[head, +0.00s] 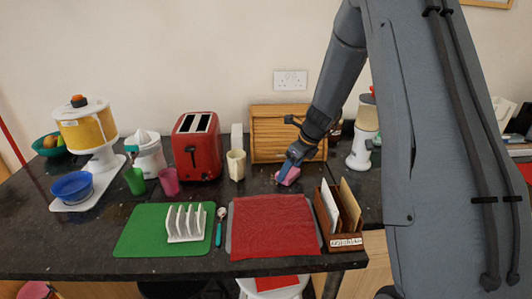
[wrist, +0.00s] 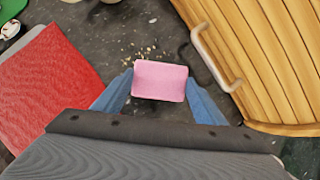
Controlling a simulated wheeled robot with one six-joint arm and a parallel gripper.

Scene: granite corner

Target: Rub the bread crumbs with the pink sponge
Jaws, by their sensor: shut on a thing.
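The pink sponge (head: 288,175) is held in my gripper (head: 293,163) in front of the wooden bread bin in the head view. In the wrist view the sponge (wrist: 160,81) sits between the two blue fingers of my gripper (wrist: 160,88), which are shut on it. The bread crumbs (wrist: 146,50) lie scattered on the dark worktop just beyond the sponge in the wrist view. In the head view I cannot make the crumbs out. Whether the sponge touches the worktop I cannot tell.
The wooden bread bin (head: 270,148) with its metal handle (wrist: 215,58) stands close to the sponge. A red mat (head: 273,226) lies in front, with a letter rack (head: 342,220) beside it. A cream jug (head: 236,165) and red toaster (head: 197,147) stand to the left.

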